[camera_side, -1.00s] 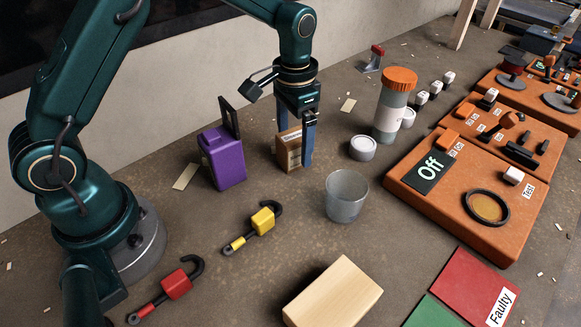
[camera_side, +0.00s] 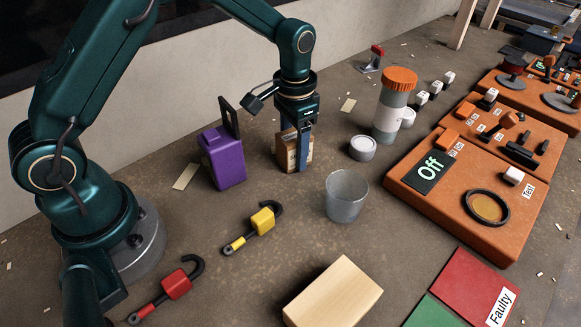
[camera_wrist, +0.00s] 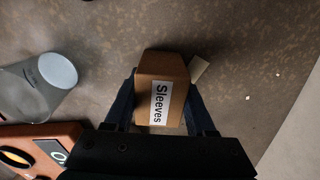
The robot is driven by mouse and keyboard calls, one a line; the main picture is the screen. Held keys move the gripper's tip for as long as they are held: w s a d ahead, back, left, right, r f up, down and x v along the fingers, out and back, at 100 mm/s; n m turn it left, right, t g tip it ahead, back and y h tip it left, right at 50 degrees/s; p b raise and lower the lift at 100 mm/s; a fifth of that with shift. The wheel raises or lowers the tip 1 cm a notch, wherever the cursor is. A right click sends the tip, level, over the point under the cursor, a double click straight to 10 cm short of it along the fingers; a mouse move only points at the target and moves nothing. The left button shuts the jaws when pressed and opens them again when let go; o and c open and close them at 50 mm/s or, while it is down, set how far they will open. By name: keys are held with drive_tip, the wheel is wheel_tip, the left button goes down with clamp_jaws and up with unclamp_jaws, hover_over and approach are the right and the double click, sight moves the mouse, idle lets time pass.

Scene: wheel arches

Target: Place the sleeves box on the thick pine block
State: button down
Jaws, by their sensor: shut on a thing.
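The sleeves box (camera_side: 287,152) is a small brown carton standing upright on the work surface in the side view, between the purple box and the clear cup. In the wrist view, its face with the "Sleeves" label (camera_wrist: 161,103) lies between the blue fingers. My gripper (camera_side: 303,160) points down and is shut on the sleeves box, with a finger on either side of it. The thick pine block (camera_side: 333,294) is a pale wooden block at the bottom of the side view, and its top is bare.
A clear cup (camera_side: 346,196) stands between the box and the pine block. A purple box (camera_side: 223,158) is to the left, and a white-lidded jar (camera_side: 363,148) and an orange-capped bottle (camera_side: 391,108) to the right. Yellow (camera_side: 262,221) and red (camera_side: 176,284) hooked things lie in front.

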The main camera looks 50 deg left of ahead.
wheel_tip(320, 180, up, 9)
drive_tip(key=shift+r, duration=0.15)
drive_tip(key=shift+r+n, duration=0.25)
drive_tip(key=shift+n, duration=0.05)
drive_tip(key=shift+s+r+n, duration=0.1)
drive_tip(key=shift+s+n, duration=0.25)
drive_tip(key=shift+n, duration=0.15)
drive_tip(key=s+d+r+n, duration=0.1)
drive_tip(key=s+d+r, duration=0.2)
drive_tip(key=s+d, duration=0.3)
drive_tip(key=s+d+r, duration=0.3)
drive_tip(key=s+d, duration=0.1)
drive_tip(key=d, duration=0.4)
hover_over(334, 300)
drive_tip(key=f, duration=0.6)
drive_tip(key=shift+w+a+f, duration=0.15)
drive_tip(key=shift+a+f, duration=0.05)
drive_tip(key=shift+f, duration=0.05)
drive_tip(key=shift+d+f, duration=0.15)
drive_tip(key=shift+f, duration=2)
